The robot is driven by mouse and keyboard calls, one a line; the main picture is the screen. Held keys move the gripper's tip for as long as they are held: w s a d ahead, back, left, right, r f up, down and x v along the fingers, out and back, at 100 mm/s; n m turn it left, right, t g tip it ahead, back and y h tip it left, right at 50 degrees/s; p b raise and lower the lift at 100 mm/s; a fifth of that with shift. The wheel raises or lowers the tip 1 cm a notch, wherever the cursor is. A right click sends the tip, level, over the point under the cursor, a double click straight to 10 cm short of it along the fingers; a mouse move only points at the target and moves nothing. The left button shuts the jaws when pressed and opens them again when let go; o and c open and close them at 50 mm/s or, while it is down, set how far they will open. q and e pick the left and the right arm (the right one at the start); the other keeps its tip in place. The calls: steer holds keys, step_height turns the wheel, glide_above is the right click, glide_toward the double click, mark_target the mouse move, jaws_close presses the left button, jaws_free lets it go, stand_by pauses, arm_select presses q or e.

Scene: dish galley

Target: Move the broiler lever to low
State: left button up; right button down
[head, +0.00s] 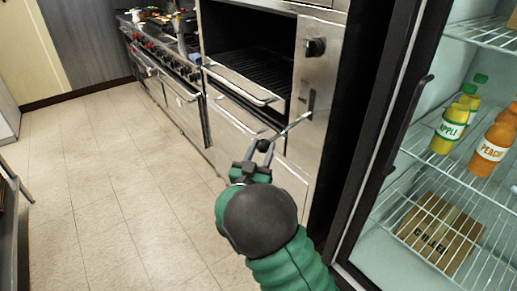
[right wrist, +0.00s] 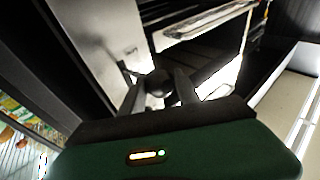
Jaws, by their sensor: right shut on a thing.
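The broiler (head: 253,62) is a steel unit with an open front and a dark rack inside. Its lever is a thin metal rod (head: 291,127) that comes out of a slot in the right-hand panel and ends in a black ball knob (head: 263,146). My right gripper (head: 262,152) is shut on the lever's knob, with a finger on each side of it. In the right wrist view the knob (right wrist: 157,84) sits between the two fingers. My left gripper is not in view.
A round black dial (head: 315,47) is above the lever slot. A pull-out rack handle (head: 245,88) juts out left of the lever. An open fridge (head: 440,190) with bottles and a box stands close at right. The tiled floor (head: 110,180) at left is clear.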

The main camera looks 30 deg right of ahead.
steer(key=shift+w+d+f, duration=0.1)
steer(key=shift+d+f, duration=0.1)
steer(key=shift+f, duration=0.3)
steer(key=shift+r, duration=0.15)
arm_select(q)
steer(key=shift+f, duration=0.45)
